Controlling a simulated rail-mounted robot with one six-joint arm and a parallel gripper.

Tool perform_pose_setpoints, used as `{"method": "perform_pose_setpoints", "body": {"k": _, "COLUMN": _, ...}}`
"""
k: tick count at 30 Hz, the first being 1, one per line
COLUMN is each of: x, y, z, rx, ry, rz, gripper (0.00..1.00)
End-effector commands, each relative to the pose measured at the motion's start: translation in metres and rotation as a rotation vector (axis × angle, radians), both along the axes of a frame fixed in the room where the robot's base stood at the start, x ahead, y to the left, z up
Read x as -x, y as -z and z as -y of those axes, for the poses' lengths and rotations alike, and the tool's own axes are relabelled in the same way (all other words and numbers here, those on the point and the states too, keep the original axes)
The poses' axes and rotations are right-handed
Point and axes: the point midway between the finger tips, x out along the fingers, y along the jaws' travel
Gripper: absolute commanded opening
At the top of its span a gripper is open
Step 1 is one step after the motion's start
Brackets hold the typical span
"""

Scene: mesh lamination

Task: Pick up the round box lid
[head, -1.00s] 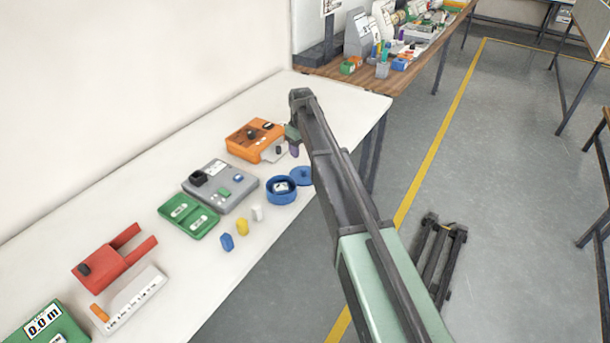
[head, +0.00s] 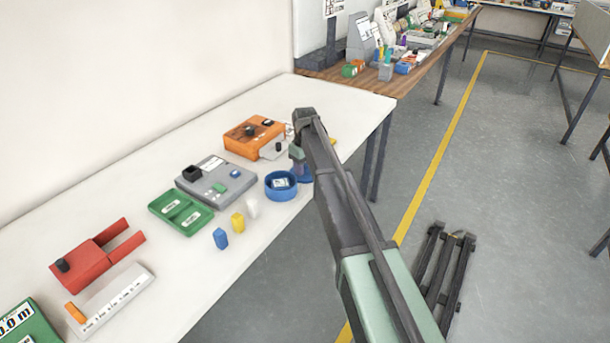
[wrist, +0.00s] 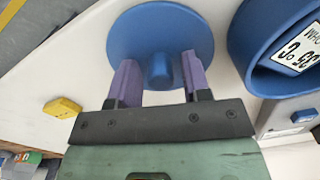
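The round box lid (wrist: 160,28) is a blue disc with a short knob (wrist: 159,66) in its middle. It lies on the white table beside the round blue box (head: 281,187), which also shows in the wrist view (wrist: 262,45). My gripper (wrist: 160,75) has two purple fingers, open on either side of the knob with gaps to it. The fingertips reach over the lid; I cannot tell their exact height. In the head view my arm hides most of the lid. A small labelled block (wrist: 298,48) sits inside the box.
A grey device (head: 216,181), an orange device (head: 254,134) and a green tray (head: 181,212) stand to the left. Blue (head: 221,238), yellow (head: 238,222) and white (head: 253,208) pieces stand near the front edge. A yellow block (wrist: 62,108) lies near the lid.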

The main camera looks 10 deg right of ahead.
Motion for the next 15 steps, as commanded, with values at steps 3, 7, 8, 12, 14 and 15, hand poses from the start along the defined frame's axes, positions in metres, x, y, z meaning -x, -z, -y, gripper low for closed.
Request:
{"method": "perform_pose_setpoints", "body": {"k": 3, "x": 0.0001, "y": -0.0003, "z": -0.0001, "rx": 0.000, "ry": 0.000, "rz": 0.000, "gripper": 0.25}}
{"method": "perform_pose_setpoints", "body": {"k": 7, "x": 0.0001, "y": -0.0002, "z": -0.0001, "rx": 0.000, "ry": 0.000, "rz": 0.000, "gripper": 0.05}}
{"method": "perform_pose_setpoints", "body": {"k": 8, "x": 0.0001, "y": -0.0002, "z": -0.0001, "rx": 0.000, "ry": 0.000, "rz": 0.000, "gripper": 0.01}}
{"method": "perform_pose_setpoints", "body": {"k": 12, "x": 0.0000, "y": -0.0002, "z": -0.0001, "rx": 0.000, "ry": 0.000, "rz": 0.000, "gripper": 0.01}}
{"method": "perform_pose_setpoints", "body": {"k": 14, "x": 0.0000, "y": -0.0005, "z": -0.0001, "rx": 0.000, "ry": 0.000, "rz": 0.000, "gripper": 0.01}}
{"method": "perform_pose_setpoints", "body": {"k": 15, "x": 0.0001, "y": -0.0011, "z": -0.0001, "rx": 0.000, "ry": 0.000, "rz": 0.000, "gripper": 0.01}}
